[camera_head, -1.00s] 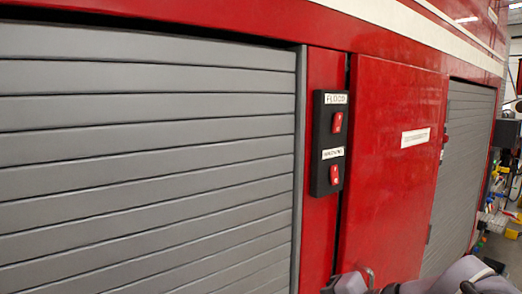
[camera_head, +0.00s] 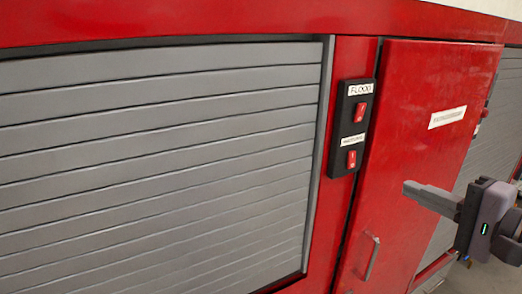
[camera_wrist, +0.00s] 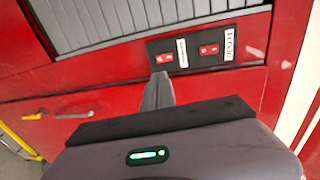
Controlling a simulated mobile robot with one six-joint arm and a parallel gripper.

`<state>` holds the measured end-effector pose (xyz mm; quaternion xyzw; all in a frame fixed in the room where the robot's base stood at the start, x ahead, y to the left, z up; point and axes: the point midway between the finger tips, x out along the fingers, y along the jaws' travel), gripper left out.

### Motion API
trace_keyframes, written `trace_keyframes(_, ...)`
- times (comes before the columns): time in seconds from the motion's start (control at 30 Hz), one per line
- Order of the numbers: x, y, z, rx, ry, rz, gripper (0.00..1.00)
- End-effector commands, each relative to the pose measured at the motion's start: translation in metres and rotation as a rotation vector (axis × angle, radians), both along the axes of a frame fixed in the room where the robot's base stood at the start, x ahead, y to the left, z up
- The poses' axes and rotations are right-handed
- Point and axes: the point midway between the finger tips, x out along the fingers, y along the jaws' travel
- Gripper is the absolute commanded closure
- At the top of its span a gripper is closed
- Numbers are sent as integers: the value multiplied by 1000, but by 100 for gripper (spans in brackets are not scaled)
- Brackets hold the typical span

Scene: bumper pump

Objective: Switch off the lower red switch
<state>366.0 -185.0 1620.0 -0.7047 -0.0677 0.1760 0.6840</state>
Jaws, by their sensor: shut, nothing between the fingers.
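A black switch panel (camera_head: 343,137) is on the red body panel, with two red rocker switches. The lower red switch (camera_head: 352,159) sits under a small white label too blurred to read. The upper red switch (camera_head: 360,112) sits under the label FLOOD. My gripper (camera_head: 408,187) is shut and empty, in front of the red door, right of and a little below the lower switch and apart from it. In the wrist view, turned sideways, my fingertips (camera_wrist: 161,77) appear just under the lower switch (camera_wrist: 165,57); the upper switch (camera_wrist: 209,49) is further right. I cannot tell the switches' positions.
A grey roller shutter (camera_head: 150,150) fills the left. A red door (camera_head: 420,110) with a white label (camera_head: 447,117) and a metal handle (camera_head: 372,257) is right of the panel. The handle stands out below the switches.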

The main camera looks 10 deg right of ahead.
Motion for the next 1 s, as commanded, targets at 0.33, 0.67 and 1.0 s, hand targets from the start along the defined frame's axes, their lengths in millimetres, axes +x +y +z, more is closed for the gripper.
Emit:
trace_keyframes(0.33, 69, 27, -8, 4, 3, 6, 100)
trace_keyframes(0.67, 115, 43, -18, 1, 3, 2, 100)
trace_keyframes(1.0, 120, 44, -20, 1, 3, 1, 100)
